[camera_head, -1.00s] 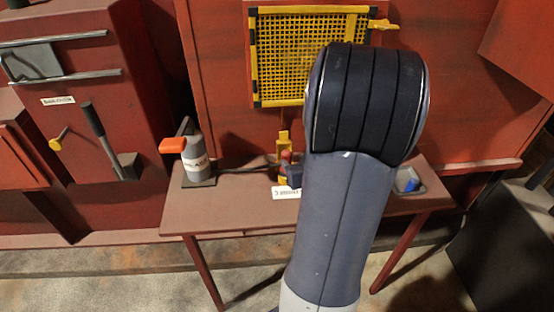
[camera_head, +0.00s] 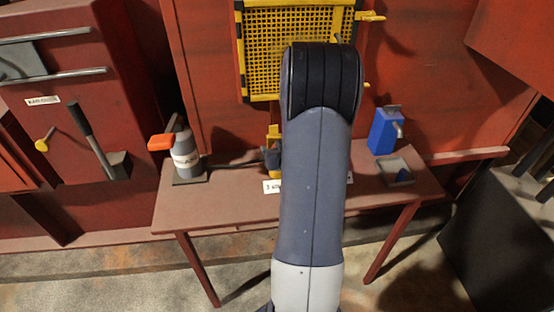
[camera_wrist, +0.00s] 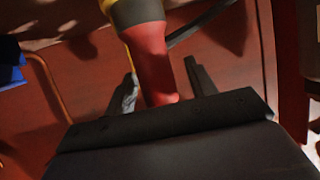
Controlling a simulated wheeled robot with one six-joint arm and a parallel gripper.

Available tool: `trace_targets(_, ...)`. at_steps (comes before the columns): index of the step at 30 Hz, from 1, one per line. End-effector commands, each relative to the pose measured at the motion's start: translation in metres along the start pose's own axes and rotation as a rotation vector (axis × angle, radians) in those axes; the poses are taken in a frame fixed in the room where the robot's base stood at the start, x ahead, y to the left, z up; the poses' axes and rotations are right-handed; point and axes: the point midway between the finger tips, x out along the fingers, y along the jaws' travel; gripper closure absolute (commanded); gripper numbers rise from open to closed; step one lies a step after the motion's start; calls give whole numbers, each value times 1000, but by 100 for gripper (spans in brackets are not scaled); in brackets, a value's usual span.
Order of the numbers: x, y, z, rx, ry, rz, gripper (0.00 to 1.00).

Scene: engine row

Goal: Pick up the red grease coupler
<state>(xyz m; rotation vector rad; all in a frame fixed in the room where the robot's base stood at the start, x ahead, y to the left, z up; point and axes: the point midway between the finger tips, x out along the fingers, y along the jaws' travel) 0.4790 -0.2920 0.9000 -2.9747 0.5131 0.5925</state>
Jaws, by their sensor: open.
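The red grease coupler (camera_wrist: 150,58) shows in the wrist view, with a dark grey collar and a yellow part at its upper end. My gripper (camera_wrist: 160,72) is open, with one finger on each side of the red body. A gap shows between the right finger and the coupler; the left finger looks very close, and I cannot tell whether it touches. In the head view my arm hides the coupler, and only part of its yellow stand (camera_head: 273,133) shows left of the arm.
A brown bench (camera_head: 220,212) carries a grey grease canister (camera_head: 186,150) with an orange lever at left. At right are a blue dispenser (camera_head: 384,131) with a spout and a grey tray (camera_head: 396,171). A yellow mesh guard (camera_head: 262,50) hangs behind.

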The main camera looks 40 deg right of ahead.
Motion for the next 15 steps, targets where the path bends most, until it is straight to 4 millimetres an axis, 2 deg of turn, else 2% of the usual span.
trace_targets(9, 5, 0, 0, 0, 0, 1, 47)
trace_targets(15, 5, 0, 0, 0, 0, 1, 63)
